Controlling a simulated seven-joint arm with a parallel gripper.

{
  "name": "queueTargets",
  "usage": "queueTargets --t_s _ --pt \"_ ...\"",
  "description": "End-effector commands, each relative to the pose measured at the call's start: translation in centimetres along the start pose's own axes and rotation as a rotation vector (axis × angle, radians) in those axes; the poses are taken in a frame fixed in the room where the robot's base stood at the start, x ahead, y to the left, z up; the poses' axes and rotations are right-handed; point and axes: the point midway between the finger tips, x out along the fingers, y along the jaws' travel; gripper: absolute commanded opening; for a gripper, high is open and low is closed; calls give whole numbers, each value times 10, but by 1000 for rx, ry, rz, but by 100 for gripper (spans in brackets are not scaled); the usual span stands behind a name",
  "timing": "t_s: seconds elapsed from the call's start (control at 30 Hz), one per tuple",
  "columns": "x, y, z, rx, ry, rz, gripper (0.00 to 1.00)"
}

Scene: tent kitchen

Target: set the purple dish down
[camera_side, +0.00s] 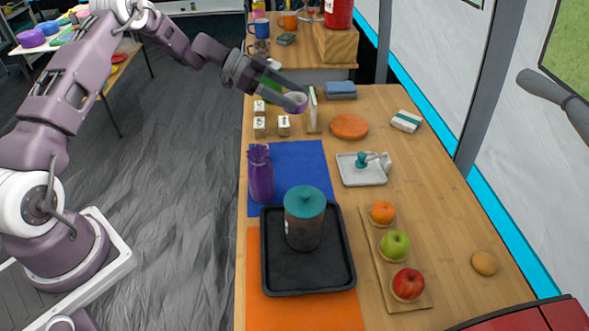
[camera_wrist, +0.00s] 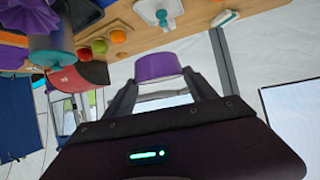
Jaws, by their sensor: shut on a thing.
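The purple dish (camera_side: 299,108) is held at the end of my gripper (camera_side: 294,102) in the side view, tilted, with its pale inside partly showing. It appears to be in the air above the far part of the wooden table (camera_side: 440,215). In the wrist view the purple dish (camera_wrist: 158,66) sits between the two fingertips of my gripper (camera_wrist: 160,82), which is shut on it.
Close by are white blocks (camera_side: 284,125), an upright thin board (camera_side: 312,109) and an orange disc (camera_side: 349,126). A purple bottle (camera_side: 261,178) stands on a blue mat (camera_side: 307,161); a black tray (camera_side: 338,270) holds a teal-lidded jar (camera_side: 304,218).

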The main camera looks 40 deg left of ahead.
Motion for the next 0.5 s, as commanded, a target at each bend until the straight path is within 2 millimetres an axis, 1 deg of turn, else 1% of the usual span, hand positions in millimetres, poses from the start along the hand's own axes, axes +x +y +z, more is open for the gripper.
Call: queueTargets --t_s 0.03,0.07,0.2,0.3,0.47,0.5 --pt "8 1 15 -5 -1 3 24" --pt "13 1 23 -6 -2 3 24" --pt "36 1 65 -5 -2 3 24" --pt "50 1 90 -3 -1 3 24" --pt "66 1 120 -2 -2 0 24" --pt "71 2 130 -2 -1 2 24"
